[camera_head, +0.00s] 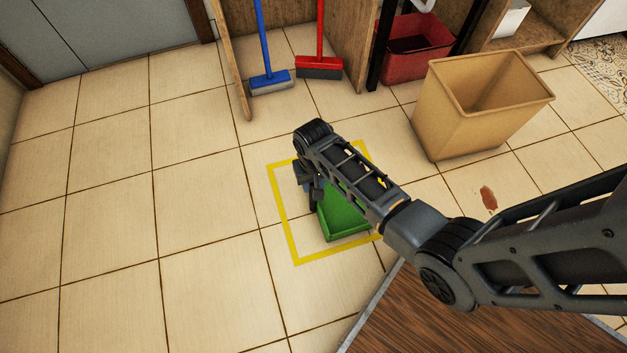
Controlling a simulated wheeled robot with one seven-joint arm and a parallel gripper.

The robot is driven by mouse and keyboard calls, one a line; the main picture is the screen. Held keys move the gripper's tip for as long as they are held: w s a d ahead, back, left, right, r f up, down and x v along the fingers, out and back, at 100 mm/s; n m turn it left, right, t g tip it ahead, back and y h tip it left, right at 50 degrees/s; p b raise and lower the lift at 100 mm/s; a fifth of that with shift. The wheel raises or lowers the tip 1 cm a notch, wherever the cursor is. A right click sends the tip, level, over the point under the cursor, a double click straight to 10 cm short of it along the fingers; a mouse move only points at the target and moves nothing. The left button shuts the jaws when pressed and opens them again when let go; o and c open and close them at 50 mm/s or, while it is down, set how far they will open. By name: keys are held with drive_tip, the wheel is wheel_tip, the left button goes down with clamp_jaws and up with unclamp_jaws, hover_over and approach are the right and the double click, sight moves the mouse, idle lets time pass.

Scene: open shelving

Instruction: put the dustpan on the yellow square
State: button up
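The green dustpan (343,221) is at the yellow square (285,225), a yellow outline on the tiled floor. The part of the dustpan that shows lies within the outline, towards its right side. I cannot tell whether it rests on the floor or is held just above it. My arm crosses over the square and hides part of the dustpan and the outline's right side. My gripper (312,191) points down at the dustpan's left edge. Its fingertips and the dustpan's handle are mostly hidden, so its grip does not show.
A tan bin (470,120) stands right of the square, with a reddish stain (489,199) in front. A blue broom (269,80), a red broom (319,66) and a red bucket (410,62) are behind. The floor at left is clear.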

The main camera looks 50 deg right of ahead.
drive_tip(key=shift+o, duration=1.2)
drive_tip(key=shift+r, duration=0.1)
wheel_tip(320, 180, up, 12)
drive_tip(key=p, duration=0.6)
drive_tip(key=s+a+r+n+t+h, duration=0.15)
drive_tip(key=s+a+t, duration=0.25)
drive_tip(key=s, duration=0.4)
drive_tip(key=s+a+r+n+t+y, duration=0.1)
drive_tip(key=s+a+r+n+t, duration=0.2)
drive_tip(key=s, duration=0.4)
drive_tip(key=s+a+r+n+t, duration=0.1)
drive_tip(key=s+r+t, duration=0.3)
drive_tip(key=r, duration=0.9)
drive_tip(key=s+a+r+n+t, duration=0.1)
drive_tip(key=s+r+t, duration=0.3)
drive_tip(key=r, duration=0.9)
drive_tip(key=shift+s+a+r, duration=0.35)
drive_tip(key=shift+s+a, duration=0.55)
drive_tip(key=shift+s, duration=0.3)
